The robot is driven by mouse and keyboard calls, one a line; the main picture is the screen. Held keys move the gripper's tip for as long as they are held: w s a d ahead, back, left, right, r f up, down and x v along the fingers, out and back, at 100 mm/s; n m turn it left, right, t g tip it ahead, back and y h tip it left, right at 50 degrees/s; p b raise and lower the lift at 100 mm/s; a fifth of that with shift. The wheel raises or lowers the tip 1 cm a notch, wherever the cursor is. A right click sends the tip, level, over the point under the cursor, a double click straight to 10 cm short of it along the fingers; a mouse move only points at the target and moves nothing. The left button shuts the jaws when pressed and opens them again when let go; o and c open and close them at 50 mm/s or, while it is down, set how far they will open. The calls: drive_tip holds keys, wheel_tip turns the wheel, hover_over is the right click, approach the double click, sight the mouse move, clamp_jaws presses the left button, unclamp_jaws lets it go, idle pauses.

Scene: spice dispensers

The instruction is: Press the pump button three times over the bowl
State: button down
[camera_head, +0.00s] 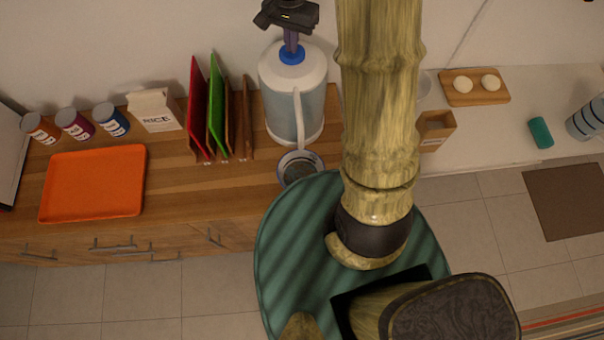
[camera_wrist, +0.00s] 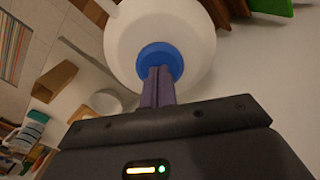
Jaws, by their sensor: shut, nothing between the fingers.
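A pump dispenser (camera_head: 293,95) with a white top and translucent body stands at the back of the wooden counter. Its blue pump button (camera_head: 292,54) is on top, and the button also shows in the wrist view (camera_wrist: 159,58). A bowl (camera_head: 299,167) sits in front of the dispenser, under its spout, partly covered by my own body at its lower edge. My gripper (camera_head: 291,42) is above the dispenser with its fingers shut and empty. In the wrist view the purple fingertips (camera_wrist: 157,80) are at the blue button, overlapping it; I cannot tell exactly how hard they touch.
Red and green boards (camera_head: 215,105) stand in a rack left of the dispenser. An orange tray (camera_head: 94,183), a rice box (camera_head: 154,110) and several spice jars (camera_head: 75,123) are farther left. A wooden box (camera_head: 436,129) stands to the right, beyond my arm.

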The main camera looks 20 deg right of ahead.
drive_tip(key=shift+r, duration=0.1)
drive_tip(key=shift+r+p, duration=1.7)
drive_tip(key=shift+r, duration=0.15)
drive_tip(key=shift+f, duration=0.4)
drive_tip(key=shift+f+b, duration=1.3)
drive_tip(key=shift+f, duration=0.3)
drive_tip(key=shift+r, duration=0.1)
drive_tip(key=shift+r+p, duration=1.7)
drive_tip(key=shift+r, duration=0.2)
